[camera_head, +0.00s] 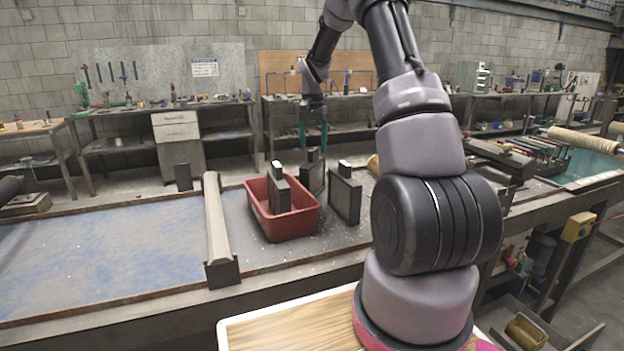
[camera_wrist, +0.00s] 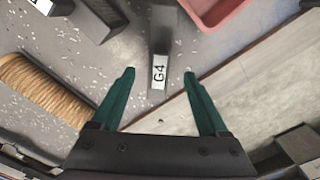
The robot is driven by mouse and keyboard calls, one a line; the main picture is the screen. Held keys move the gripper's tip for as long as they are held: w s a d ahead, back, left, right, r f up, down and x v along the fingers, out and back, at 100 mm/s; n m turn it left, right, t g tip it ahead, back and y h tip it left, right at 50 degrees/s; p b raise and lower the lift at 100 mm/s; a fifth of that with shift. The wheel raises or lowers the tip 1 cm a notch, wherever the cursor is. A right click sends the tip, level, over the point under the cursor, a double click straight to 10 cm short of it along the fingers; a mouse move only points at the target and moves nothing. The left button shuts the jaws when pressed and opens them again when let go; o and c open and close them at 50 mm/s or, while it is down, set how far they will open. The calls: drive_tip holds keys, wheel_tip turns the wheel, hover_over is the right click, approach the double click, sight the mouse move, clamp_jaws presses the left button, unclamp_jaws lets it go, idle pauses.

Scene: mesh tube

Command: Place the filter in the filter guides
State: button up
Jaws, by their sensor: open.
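My gripper (camera_head: 314,140) points down above the bench, its two green fingers apart and empty. In the wrist view the open fingers (camera_wrist: 159,72) straddle the line of a dark upright filter (camera_wrist: 160,42) with a white "G4" label. In the head view this filter (camera_head: 313,172) stands just below the fingertips, behind the red bin. Another dark filter (camera_head: 345,195) stands on the bench to the right. A third filter (camera_head: 280,193) sits upright in the red bin (camera_head: 300,222). I cannot make out which parts are the filter guides.
The red bin's corner shows at the upper right of the wrist view (camera_wrist: 213,12). A tan ribbed roll (camera_wrist: 42,88) lies to the left there.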

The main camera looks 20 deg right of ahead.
sight(313, 161)
drive_tip(key=shift+s+a+f, duration=0.1)
drive_tip(key=shift+f, duration=1.5)
drive_tip(key=shift+s+f, duration=0.1)
drive_tip(key=shift+f, duration=1.45)
clamp_jaws()
